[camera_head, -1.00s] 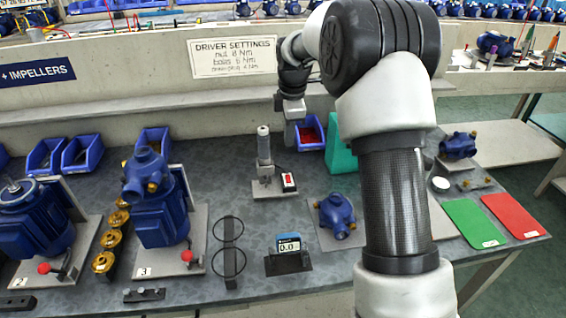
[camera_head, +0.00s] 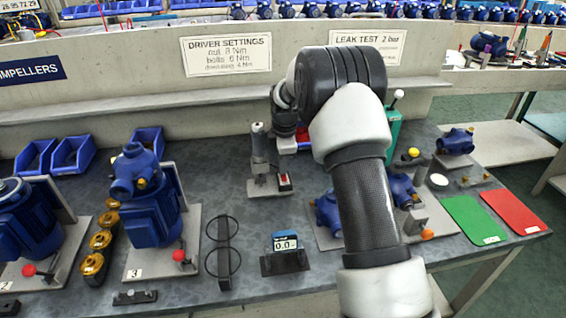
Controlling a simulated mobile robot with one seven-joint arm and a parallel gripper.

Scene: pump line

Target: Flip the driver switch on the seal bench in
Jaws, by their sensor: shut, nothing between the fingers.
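The driver (camera_head: 259,148), a grey upright tool, stands on a light base plate on the bench (camera_head: 190,195). Its switch (camera_head: 284,181), a small dark box with a red rocker, sits at the right of that plate. My gripper (camera_head: 285,155) points down from the dark wrist, just above and behind the switch. It is shut and empty. Its tips are small, and I cannot tell whether they touch the switch. I cannot make out which way the rocker is tipped.
Blue pumps on plates stand at left (camera_head: 147,200) and behind my arm at right (camera_head: 402,190). A small display (camera_head: 285,243) stands in front of the switch. Green and red mats (camera_head: 474,219) lie at the right.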

